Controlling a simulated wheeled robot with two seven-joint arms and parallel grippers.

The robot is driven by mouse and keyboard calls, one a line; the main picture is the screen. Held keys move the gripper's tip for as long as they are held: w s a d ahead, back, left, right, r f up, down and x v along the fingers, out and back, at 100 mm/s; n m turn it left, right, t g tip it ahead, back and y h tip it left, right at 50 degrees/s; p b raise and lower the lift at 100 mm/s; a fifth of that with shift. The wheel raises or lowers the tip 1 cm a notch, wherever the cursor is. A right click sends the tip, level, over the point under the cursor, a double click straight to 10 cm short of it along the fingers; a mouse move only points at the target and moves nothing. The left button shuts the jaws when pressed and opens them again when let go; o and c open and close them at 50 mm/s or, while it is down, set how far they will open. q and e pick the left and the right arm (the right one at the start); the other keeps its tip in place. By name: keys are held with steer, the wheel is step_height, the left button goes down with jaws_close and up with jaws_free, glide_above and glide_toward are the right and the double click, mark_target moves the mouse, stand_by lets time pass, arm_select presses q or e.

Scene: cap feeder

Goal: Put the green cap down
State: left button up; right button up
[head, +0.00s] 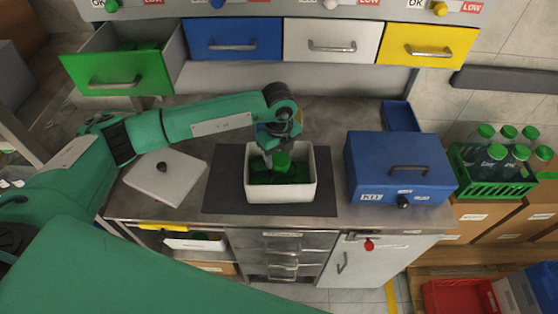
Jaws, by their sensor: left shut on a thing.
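My left gripper (268,158) reaches in from the left over a white bin (250,192) and points down into it. It is shut on a green cap (282,160), held at the height of the bin's rim or a little below it. More green caps (290,178) lie in the bin under it. I cannot tell whether the held cap touches them. The bin stands on a dark mat (223,190) on the grey worktop. My right gripper is not in view.
A white lid (180,180) with a dark knob lies left of the mat. A blue KIT box (380,160) stands to the right. Above, the green drawer (120,75) is pulled open; the blue, white and yellow drawers look shut. A green crate (465,180) of bottles is far right.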

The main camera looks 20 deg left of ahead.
mark_target(279, 164)
arm_select(q)
step_height(279, 164, down, 4)
steer(key=shift+f+p, duration=0.25)
steer(key=shift+p, duration=0.4)
steer(key=shift+f, duration=0.1)
steer(key=o, duration=0.9)
steer(key=shift+o, duration=0.2)
step_height(279, 164, up, 11)
steer(key=b, duration=0.4)
steer(key=shift+r+b, duration=0.3)
steer(key=shift+r, duration=0.35)
